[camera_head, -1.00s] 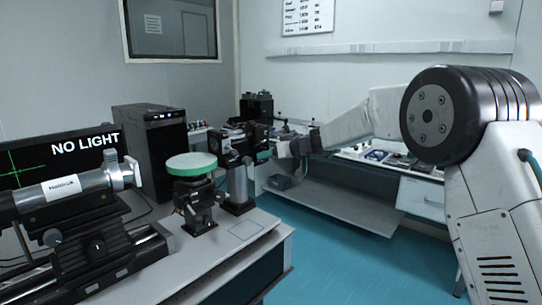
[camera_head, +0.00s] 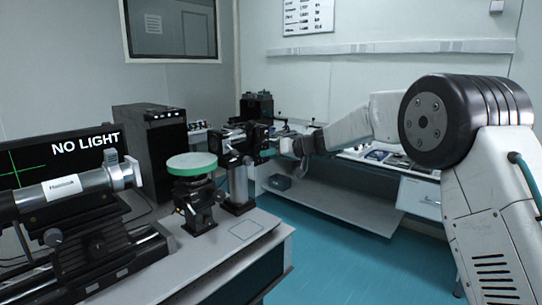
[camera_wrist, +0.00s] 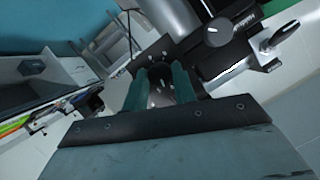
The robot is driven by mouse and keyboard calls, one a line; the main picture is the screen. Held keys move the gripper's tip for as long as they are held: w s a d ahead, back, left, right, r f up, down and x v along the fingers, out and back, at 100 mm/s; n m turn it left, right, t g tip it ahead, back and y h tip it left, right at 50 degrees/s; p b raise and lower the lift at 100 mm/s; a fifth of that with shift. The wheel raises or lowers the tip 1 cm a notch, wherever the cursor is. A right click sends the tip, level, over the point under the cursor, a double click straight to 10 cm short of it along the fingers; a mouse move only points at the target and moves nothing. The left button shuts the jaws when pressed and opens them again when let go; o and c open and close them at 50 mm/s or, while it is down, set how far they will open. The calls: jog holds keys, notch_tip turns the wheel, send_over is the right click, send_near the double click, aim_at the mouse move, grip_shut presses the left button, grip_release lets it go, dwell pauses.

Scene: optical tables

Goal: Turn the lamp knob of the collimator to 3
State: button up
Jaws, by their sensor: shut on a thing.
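The collimator (camera_head: 239,165) is a black and grey instrument on a post at the far end of the near table. In the wrist view its dark lamp knob (camera_wrist: 160,93) sits between the two teal fingers of my gripper (camera_wrist: 160,82), which is shut on it. White marks show on the knob and on the dark panel around its far side. I cannot read the numbers or tell the setting. In the head view my gripper (camera_head: 270,152) is at the collimator's right side, and the knob is hidden. The screen (camera_head: 65,155) reads "NO LIGHT" beside a green cross.
A telescope tube (camera_head: 75,187) lies at the left. A black computer tower (camera_head: 152,140) stands behind. A second bench (camera_head: 340,200) is at the back, with open blue floor (camera_head: 350,255) in front.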

jog(key=m+y, duration=0.2)
jog(key=m, duration=0.5)
jog(key=f+m+t+y, duration=0.1)
jog(key=m+y, duration=0.2)
jog(key=m, duration=0.5)
jog(key=m+t+y, duration=0.1)
jog(key=m+y, duration=0.1)
jog(key=m, duration=0.5)
jog(key=shift+d+f+m, duration=0.1)
jog(key=shift+f+m, duration=0.15)
jog(key=shift+m, duration=0.05)
jog(key=shift+t, duration=0.3)
jog(key=o, duration=1)
jog(key=v, duration=0.7)
jog(key=shift+d+f, duration=0.2)
jog(key=shift+d, duration=0.15)
jog(key=shift+s, duration=0.1)
